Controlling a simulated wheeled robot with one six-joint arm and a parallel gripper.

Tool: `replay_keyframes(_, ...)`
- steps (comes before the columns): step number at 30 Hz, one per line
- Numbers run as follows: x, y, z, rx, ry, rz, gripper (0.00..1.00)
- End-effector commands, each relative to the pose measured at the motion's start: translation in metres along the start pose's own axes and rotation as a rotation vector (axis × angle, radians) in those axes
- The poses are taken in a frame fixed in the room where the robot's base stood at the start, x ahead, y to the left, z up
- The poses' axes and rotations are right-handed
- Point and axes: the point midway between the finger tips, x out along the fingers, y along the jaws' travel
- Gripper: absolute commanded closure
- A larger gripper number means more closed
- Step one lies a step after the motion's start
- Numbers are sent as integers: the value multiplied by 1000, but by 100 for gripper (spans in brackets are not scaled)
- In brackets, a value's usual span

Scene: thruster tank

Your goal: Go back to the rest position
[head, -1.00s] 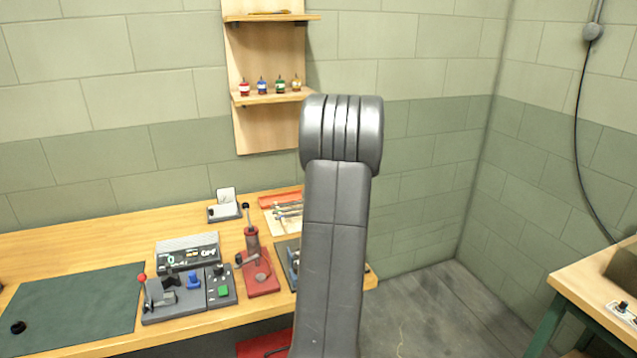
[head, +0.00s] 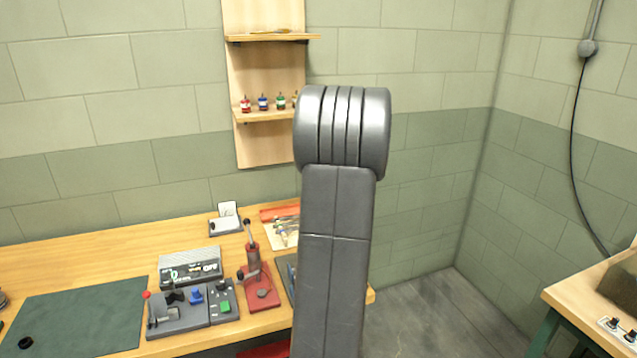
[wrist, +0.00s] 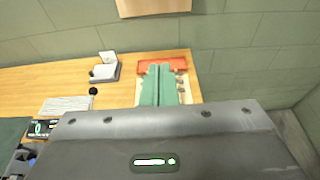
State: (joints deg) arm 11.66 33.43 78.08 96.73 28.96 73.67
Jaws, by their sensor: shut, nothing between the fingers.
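My gripper (wrist: 159,68) shows in the wrist view as two green fingers side by side, shut, with nothing between them. They stand beyond the dark grey wrist housing, in front of a mat with tools and an orange-red tray (wrist: 177,66) on the bench; I see no contact. In the head view my grey arm stands upright in the middle, and its upper joint hides the gripper.
A wall shelf (head: 270,115) carries small bottles. Another table (head: 575,295) stands at right; floor shows between.

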Motion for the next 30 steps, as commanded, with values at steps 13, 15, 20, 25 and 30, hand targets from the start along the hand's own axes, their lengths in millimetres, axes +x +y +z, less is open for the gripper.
replay_keyframes(13, -8, 2, 4, 1, 3, -1, 100)
replay_keyframes(15, -8, 2, 4, 1, 4, -1, 100)
replay_keyframes(20, -1, 0, -3, 3, 4, -1, 100)
replay_keyframes(25, 18, -5, -24, 3, 3, -1, 100)
replay_keyframes(30, 33, -5, -42, 0, 0, -3, 100)
